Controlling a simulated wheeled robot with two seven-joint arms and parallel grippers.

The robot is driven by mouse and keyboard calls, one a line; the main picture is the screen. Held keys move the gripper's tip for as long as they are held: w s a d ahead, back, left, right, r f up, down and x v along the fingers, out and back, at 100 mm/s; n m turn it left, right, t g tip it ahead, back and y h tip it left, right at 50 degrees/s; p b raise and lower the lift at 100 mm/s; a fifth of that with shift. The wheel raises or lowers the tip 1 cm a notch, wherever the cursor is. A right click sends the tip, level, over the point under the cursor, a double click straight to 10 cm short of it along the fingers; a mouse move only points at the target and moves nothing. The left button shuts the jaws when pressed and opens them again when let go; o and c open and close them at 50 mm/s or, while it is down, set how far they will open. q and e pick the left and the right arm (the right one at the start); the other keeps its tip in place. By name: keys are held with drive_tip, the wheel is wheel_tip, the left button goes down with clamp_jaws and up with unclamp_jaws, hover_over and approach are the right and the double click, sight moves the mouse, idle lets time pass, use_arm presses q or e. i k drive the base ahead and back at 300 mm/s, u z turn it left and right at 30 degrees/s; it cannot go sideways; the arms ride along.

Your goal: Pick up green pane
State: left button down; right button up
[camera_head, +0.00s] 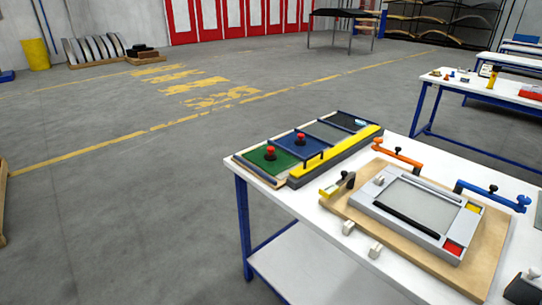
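The green pane (264,161) lies flat at the near left end of a rack (291,182) on the white table. A black holder with a red knob (270,150) stands on the pane. A blue pane (314,147) with a similar red knob (300,137) lies beside it, further right and back.
A yellow bar (335,153) runs along the rack's front side. A grey frame (425,205) on a wooden board (484,262) fills the table's right part, with orange (397,154) and blue (490,192) clamps around it. Two small pale blocks (375,250) stand near the front edge.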

sight(272, 159)
drive_tip(key=u, duration=0.6)
drive_tip(key=i, duration=1.05)
drive_tip(key=z, duration=0.5)
